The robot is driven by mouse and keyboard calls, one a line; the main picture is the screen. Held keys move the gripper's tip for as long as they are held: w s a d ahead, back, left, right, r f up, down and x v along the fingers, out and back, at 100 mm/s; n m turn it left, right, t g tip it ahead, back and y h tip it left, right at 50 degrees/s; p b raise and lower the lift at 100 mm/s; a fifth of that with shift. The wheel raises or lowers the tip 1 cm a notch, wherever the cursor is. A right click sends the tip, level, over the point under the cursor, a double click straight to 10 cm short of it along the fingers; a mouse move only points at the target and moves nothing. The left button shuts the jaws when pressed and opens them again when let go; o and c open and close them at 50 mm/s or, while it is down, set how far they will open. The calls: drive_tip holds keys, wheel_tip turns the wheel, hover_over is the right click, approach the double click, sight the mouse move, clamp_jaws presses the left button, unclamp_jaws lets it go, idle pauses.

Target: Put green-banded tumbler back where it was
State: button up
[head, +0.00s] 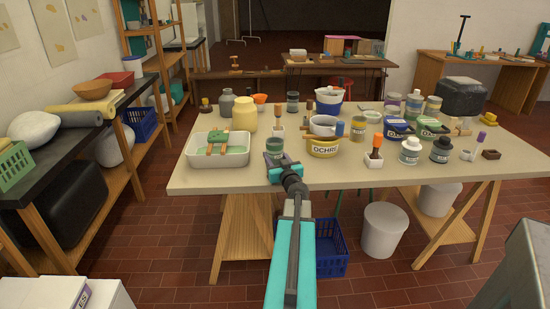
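A small grey-green tumbler with a green band (275,147) shows at the end of my arm, near the front of the long table (225,180). It looks upright, and its lower part is hidden behind my gripper (277,159). My gripper points away from me at the tumbler and overlaps it in the picture. The fingers are dark and small, so I cannot tell whether they are closed on it, or whether the tumbler touches the tabletop.
A white tray (238,162) with green things stands close on the left, a yellow jar (244,115) behind it. The yellow OCHRE pot (322,152) and a brush in a white holder (373,162) stand on the right.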

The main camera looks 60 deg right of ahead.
drive_tip(key=o, duration=1.4)
drive_tip(key=shift+f, duration=0.1)
drive_tip(key=shift+v, duration=4.7)
drive_tip(key=shift+r+p, duration=0.3)
drive_tip(key=shift+p, duration=1)
drive_tip(key=shift+s+a+p, duration=0.1)
drive_tip(key=shift+p, duration=0.45)
drive_tip(key=p+v, duration=0.2)
drive_tip(key=p, duration=0.4)
drive_tip(key=shift+p, duration=0.35)
drive_tip(key=shift+s+a+f+p, duration=0.1)
drive_tip(key=shift+s+p, duration=0.05)
drive_tip(key=shift+p, duration=0.4)
